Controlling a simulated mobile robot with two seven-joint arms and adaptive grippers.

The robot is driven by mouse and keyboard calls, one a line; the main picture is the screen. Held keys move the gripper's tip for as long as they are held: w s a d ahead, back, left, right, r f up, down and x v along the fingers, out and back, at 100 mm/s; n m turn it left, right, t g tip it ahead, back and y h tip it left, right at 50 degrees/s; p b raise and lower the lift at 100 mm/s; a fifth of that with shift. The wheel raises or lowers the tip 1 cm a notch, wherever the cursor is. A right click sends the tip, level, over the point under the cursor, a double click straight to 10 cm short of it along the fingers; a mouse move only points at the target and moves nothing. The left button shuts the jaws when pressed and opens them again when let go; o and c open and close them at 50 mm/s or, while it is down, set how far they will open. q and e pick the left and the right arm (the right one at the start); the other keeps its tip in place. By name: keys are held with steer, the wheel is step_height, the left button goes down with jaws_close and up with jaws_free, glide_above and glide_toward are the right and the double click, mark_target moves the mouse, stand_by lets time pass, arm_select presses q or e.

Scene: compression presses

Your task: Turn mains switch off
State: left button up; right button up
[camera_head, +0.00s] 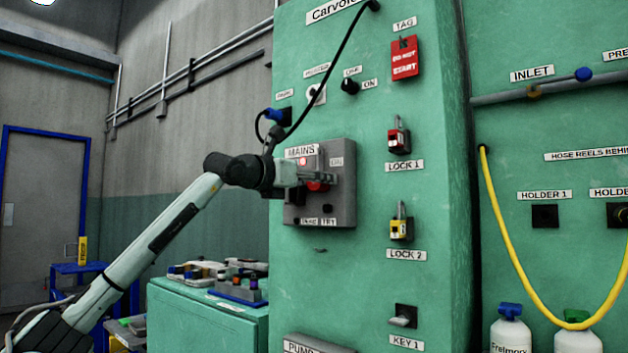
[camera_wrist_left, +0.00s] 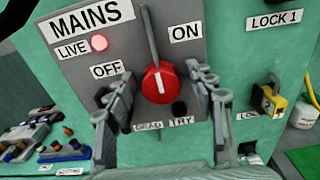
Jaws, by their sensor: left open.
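The mains switch is a red round knob (camera_wrist_left: 158,84) with a white pointer mark on a grey panel (camera_head: 341,213). In the left wrist view the mark stands roughly upright, between the OFF label (camera_wrist_left: 110,68) at left and the ON label (camera_wrist_left: 185,32) at upper right. A red LIVE lamp (camera_wrist_left: 99,43) glows at upper left. My left gripper (camera_wrist_left: 165,100) is open, with one finger on each side of the knob; contact cannot be told. In the head view, my left gripper (camera_head: 308,178) partly covers the red knob (camera_head: 318,186). My right gripper is not in view.
A grey rod (camera_wrist_left: 150,38) rises above the knob. On the green cabinet hang a red lock (camera_head: 398,138), a yellow lock (camera_head: 400,229) and a red tag (camera_head: 404,60). A black cable (camera_head: 335,55) hangs above the panel. A low green cabinet (camera_head: 215,315) holds several small items.

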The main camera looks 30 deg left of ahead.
arm_select(q)
steer(key=shift+c, duration=0.6)
jaws_close()
